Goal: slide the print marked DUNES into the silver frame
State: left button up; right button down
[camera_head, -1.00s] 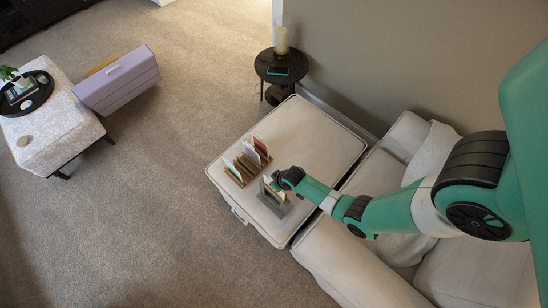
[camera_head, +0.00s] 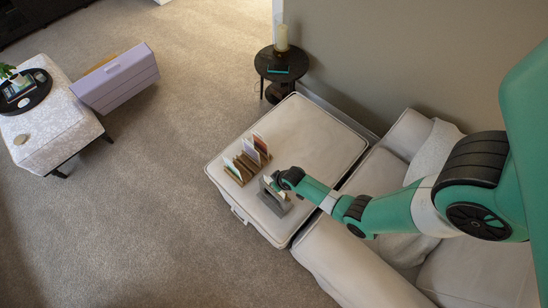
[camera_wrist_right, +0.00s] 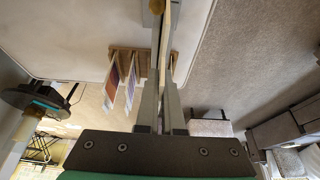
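The silver-grey frame (camera_head: 273,202) stands on the pale ottoman (camera_head: 315,132) in the head view. My right gripper (camera_head: 280,184) is just above it at its back right edge. In the right wrist view my right gripper (camera_wrist_right: 165,35) is closed on a thin cream card (camera_wrist_right: 163,62), seen edge-on. A pale sliver of it shows beside the fingers in the head view (camera_head: 269,181). No lettering is legible, so I cannot confirm DUNES. Whether the card is inside the frame or above it is unclear. My left gripper is out of view.
A wooden rack (camera_head: 237,179) with several upright prints stands close behind the frame; it also shows in the wrist view (camera_wrist_right: 145,60). The sofa (camera_head: 345,262) adjoins the ottoman. A round black side table (camera_head: 271,76) with a candle stands beyond. The ottoman's far part is clear.

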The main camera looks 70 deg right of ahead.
jog(key=shift+s+a+f+b, duration=0.1)
jog(key=shift+s+f+b, duration=0.1)
jog(key=shift+f+b, duration=1.35)
jog(key=shift+s+f+b, duration=0.15)
jog(key=shift+f+b, duration=1.1)
jog(key=shift+f, duration=0.55)
jog(key=c, duration=1.1)
grip_release()
jog(key=shift+o, duration=0.6)
jog(key=shift+s+r, duration=0.1)
jog(key=p+v, duration=0.2)
jog(key=v, duration=0.2)
jog(key=p+v, duration=0.3)
jog(key=v, duration=0.1)
jog(key=w+p+v, duration=0.1)
jog(key=p+v, duration=0.2)
jog(key=v, duration=0.1)
jog(key=shift+r, duration=0.2)
